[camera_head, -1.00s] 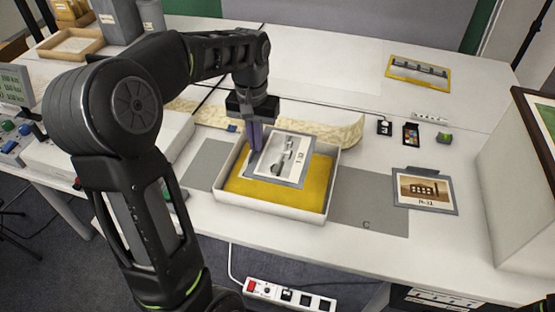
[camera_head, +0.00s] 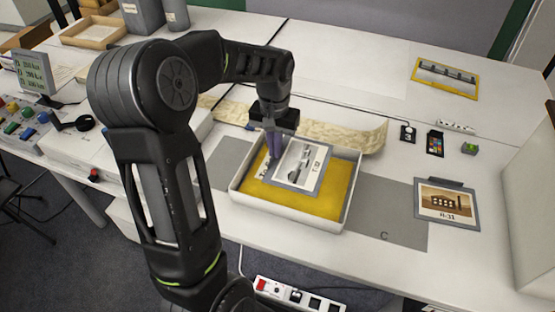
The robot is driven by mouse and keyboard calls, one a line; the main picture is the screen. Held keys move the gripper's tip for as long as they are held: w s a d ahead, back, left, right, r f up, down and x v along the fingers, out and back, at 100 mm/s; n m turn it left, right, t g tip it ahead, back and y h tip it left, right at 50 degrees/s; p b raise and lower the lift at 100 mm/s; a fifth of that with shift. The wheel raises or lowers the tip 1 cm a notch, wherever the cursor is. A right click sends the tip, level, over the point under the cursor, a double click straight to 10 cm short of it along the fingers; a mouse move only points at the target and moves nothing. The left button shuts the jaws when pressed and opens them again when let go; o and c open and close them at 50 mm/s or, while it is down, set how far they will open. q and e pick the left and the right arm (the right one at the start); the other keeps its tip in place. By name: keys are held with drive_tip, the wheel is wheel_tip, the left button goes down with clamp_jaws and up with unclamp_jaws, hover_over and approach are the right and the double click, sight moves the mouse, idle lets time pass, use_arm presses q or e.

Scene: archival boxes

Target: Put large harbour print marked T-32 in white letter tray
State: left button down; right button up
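The harbour print (camera_head: 300,163), a grey-mounted sheet with a pale picture and small lettering that seems to read T-32, is over the white letter tray (camera_head: 290,217). The tray has a yellow bottom. The print's far edge overlaps the tray's back rim in the picture, and its near edge is over the yellow; I cannot tell if it touches the bottom. My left gripper (camera_head: 274,152) points down at the print's left edge, its purple fingers close together and apparently shut on that edge. A small lettered patch shows beside the fingertips. My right gripper is not in view.
A brown print marked R-31 or similar (camera_head: 447,202) lies to the right. A yellow-mounted print (camera_head: 446,77) lies at the back right. A cream padded strip (camera_head: 350,138) runs behind the tray. Small items (camera_head: 435,143) stand near it. Grey mats (camera_head: 392,215) flank the tray.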

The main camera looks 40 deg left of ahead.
sight(275, 161)
use_arm(q)
drive_tip(key=shift+f, duration=0.2)
drive_tip(key=shift+f, duration=1.9)
drive_tip(key=shift+f+b, duration=0.4)
drive_tip(key=shift+f, duration=0.2)
drive_tip(key=c, duration=1.7)
unclamp_jaws()
drive_tip(key=shift+r, duration=0.1)
